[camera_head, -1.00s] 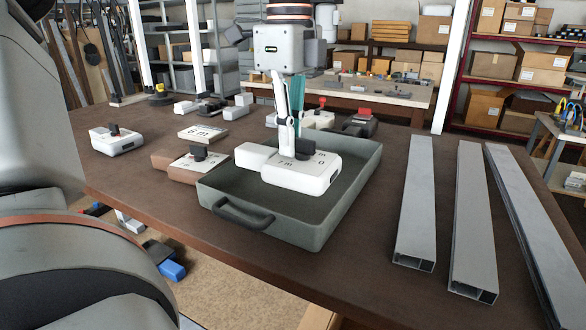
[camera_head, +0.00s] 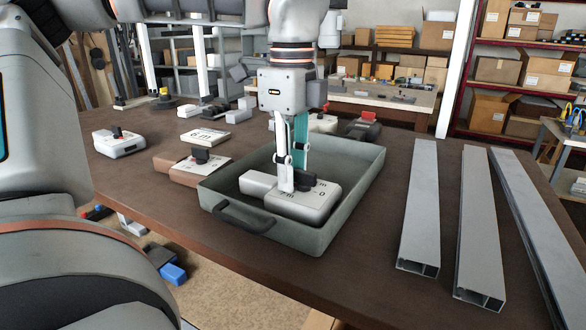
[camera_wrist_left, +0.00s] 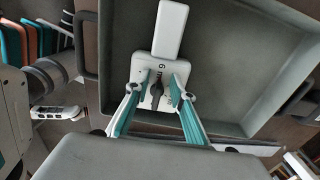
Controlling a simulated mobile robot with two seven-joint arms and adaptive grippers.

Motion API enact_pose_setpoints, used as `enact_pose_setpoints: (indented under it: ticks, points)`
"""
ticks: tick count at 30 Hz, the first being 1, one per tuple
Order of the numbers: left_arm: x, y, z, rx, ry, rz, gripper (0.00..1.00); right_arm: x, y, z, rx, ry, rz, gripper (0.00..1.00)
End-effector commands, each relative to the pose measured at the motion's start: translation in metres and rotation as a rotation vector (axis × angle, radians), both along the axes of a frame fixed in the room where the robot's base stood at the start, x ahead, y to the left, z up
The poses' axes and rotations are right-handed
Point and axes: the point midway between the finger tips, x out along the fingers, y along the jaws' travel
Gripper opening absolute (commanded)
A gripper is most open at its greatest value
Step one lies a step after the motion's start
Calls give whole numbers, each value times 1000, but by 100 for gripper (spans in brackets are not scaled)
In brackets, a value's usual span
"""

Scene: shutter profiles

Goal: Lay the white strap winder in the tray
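My left gripper (camera_head: 292,182) reaches down from above at the knob. In the left wrist view its white-and-teal fingers (camera_wrist_left: 163,88) stand on either side of the dark knob, apart, with a gap visible between them. The gripper looks open. My right gripper is not in view.
Several other winders and blocks lie on the brown table left of and behind the tray, including a brown one (camera_head: 178,170) close to the tray's left wall and a white one (camera_head: 120,142). Three grey metal profiles (camera_head: 420,205) lie to the right. Bare table separates them from the tray.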

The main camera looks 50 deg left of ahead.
Motion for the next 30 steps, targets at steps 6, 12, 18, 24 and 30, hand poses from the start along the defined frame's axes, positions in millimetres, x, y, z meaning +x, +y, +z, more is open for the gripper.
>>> enact_pose_setpoints:
  ticks: [6,12,18,24,30]
  points:
    - [0,0,1,0,-1,0,23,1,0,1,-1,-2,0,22]
    - [0,0,9,2,-4,2,23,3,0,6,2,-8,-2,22]
    - [1,1,46,4,-7,3,23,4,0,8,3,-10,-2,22]
    - [0,0,87,4,-7,4,23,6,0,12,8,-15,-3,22]
    - [0,1,114,3,-3,2,23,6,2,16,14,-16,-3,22]
